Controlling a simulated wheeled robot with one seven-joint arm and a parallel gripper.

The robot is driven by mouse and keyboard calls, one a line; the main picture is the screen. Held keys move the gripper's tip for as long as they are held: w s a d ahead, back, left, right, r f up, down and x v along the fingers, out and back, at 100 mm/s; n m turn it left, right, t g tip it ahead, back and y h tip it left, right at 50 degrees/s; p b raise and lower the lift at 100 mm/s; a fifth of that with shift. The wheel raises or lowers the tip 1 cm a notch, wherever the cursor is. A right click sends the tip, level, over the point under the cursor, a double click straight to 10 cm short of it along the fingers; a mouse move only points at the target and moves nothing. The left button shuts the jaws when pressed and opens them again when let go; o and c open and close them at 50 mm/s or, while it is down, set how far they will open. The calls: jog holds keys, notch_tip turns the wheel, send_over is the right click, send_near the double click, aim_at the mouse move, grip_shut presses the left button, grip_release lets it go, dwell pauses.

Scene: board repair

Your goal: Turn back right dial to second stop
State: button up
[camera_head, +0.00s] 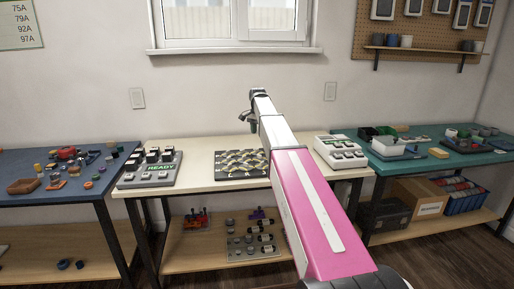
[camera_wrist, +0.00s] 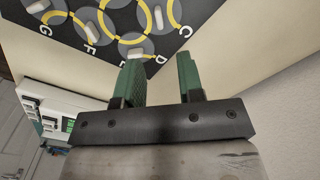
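The dark dial board (camera_head: 228,177) with yellow arcs lies on the cream middle table; my arm covers its right edge in the head view. In the wrist view the board (camera_wrist: 112,14) fills the top left, with white dial knobs on grey discs and yellow tracks. Letters G, F, D and C show along its edge. One knob (camera_wrist: 134,53) is beside D, partly hidden by my left finger. Another knob (camera_wrist: 158,18) is near C. I cannot tell which one is the back right dial. My gripper (camera_wrist: 161,58) is open and empty, above the table (camera_head: 250,112).
A grey READY panel (camera_head: 150,180) stands left of the board. A white device with dark-topped buttons (camera_head: 340,152) stands to its right. The wall (camera_head: 200,90) and window are behind. A blue table (camera_head: 75,210) and a teal table (camera_head: 425,168) hold small parts.

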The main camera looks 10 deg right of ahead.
aim_at(257, 151)
notch_tip(257, 151, down, 9)
jog(key=shift+f, duration=0.2)
dwell(0.3)
grip_shut()
